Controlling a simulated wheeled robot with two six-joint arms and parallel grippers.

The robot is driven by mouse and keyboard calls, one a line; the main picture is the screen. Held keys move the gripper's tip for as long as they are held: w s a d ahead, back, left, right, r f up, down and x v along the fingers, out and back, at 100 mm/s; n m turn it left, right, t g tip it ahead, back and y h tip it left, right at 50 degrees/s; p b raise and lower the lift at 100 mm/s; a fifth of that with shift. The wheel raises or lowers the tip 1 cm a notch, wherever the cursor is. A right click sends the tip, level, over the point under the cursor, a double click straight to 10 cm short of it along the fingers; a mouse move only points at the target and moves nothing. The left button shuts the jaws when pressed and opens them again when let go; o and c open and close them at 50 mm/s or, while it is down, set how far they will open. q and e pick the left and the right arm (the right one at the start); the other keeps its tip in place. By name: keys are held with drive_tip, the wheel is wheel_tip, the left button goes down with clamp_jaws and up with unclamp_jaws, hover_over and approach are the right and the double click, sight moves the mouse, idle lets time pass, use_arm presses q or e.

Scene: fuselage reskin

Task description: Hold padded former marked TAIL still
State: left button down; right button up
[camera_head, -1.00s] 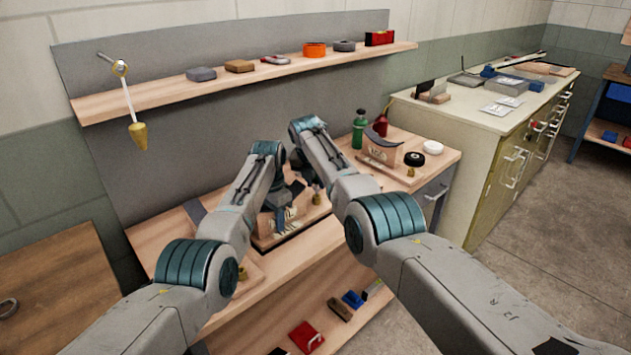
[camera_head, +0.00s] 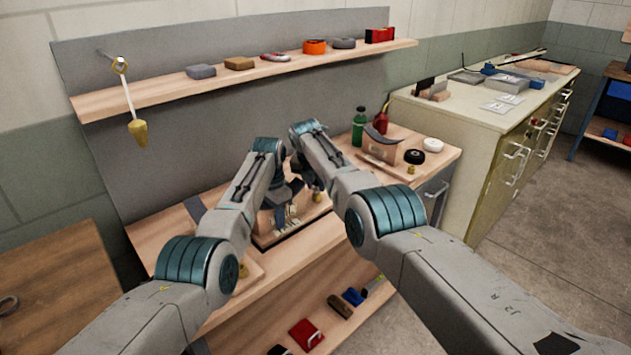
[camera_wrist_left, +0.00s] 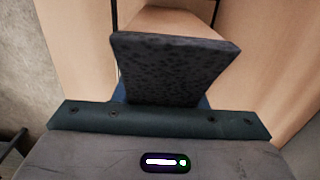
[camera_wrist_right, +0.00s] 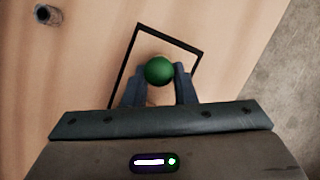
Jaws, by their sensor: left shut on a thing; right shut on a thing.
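A pale wooden block with markings (camera_head: 285,222) sits on the bench inside a black outline, under both grippers. It may be the former marked TAIL; I cannot read the lettering. My left gripper (camera_head: 281,200) is at this block. In the left wrist view it is shut on a dark speckled pad (camera_wrist_left: 178,68), which hides most of its fingers; wood (camera_wrist_left: 165,20) shows beyond it. My right gripper (camera_wrist_right: 159,78) is shut on a green ball-shaped knob (camera_wrist_right: 158,70), above the black outline (camera_wrist_right: 180,38). What lies under the knob is hidden.
A second marked block (camera_head: 381,152) with a dark curved strip (camera_head: 379,136) stands at the bench's right. Near it are a green bottle (camera_head: 359,128), black roll (camera_head: 414,156) and white roll (camera_head: 433,145). A shelf (camera_head: 250,78) runs above. A cabinet (camera_head: 460,120) stands right.

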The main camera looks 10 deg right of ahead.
drive_tip(key=shift+f, duration=0.5)
drive_tip(key=shift+s+f, duration=0.1)
drive_tip(key=shift+f, duration=0.05)
drive_tip(key=o, duration=1.1)
use_arm(q)
drive_tip(key=shift+r, duration=0.1)
use_arm(e)
drive_tip(key=shift+a+r, duration=0.15)
drive_tip(key=shift+r, duration=0.4)
drive_tip(key=shift+v, duration=1.05)
drive_tip(key=v, duration=0.9)
drive_tip(key=shift+s, duration=0.1)
